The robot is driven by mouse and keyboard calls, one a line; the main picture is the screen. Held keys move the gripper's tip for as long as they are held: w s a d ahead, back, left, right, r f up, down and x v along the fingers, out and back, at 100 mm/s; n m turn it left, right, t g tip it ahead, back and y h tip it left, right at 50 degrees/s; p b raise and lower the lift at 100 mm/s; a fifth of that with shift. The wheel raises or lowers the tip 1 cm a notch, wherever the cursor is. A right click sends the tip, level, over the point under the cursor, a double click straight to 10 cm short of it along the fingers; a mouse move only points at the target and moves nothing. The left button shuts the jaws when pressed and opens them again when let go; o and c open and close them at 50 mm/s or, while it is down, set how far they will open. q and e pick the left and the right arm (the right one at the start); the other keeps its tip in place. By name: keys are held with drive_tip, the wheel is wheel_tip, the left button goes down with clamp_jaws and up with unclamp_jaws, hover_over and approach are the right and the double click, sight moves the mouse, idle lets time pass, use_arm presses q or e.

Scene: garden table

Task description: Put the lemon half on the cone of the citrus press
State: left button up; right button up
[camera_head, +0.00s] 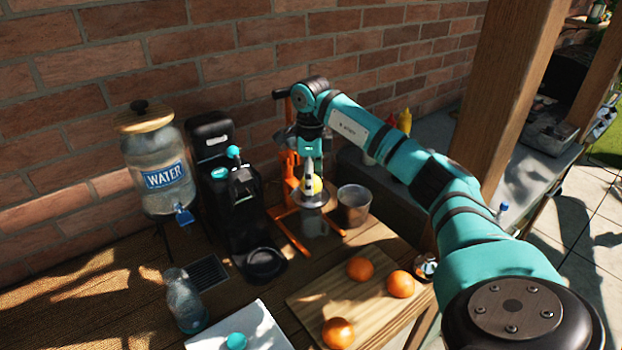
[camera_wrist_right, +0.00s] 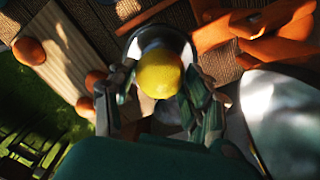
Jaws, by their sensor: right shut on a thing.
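The yellow lemon half (camera_head: 312,186) is held in my right gripper (camera_head: 312,178), which points down from above at the orange citrus press (camera_head: 291,180). In the right wrist view the lemon half (camera_wrist_right: 159,74) sits between the two fingers of the right gripper (camera_wrist_right: 160,95). Below it is the round metal bowl of the press (camera_head: 310,200), whose rim also shows behind the lemon in the wrist view (camera_wrist_right: 133,45). The cone is hidden by the lemon, and I cannot tell whether the two touch. My left gripper is not in view.
A black machine (camera_head: 240,200) and a water dispenser (camera_head: 158,165) stand left of the press. A metal cup (camera_head: 354,206) is close on its right. Oranges (camera_head: 360,269) lie on a wooden board (camera_head: 315,300) in front. A brick wall (camera_head: 230,60) is behind.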

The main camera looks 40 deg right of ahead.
drive_tip(key=shift+f, duration=0.8)
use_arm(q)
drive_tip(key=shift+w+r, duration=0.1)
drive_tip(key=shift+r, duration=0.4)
use_arm(e)
drive_tip(key=shift+f, duration=0.2)
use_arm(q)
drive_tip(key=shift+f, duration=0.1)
use_arm(e)
drive_tip(key=o, duration=0.8)
drive_tip(key=shift+o, duration=0.2)
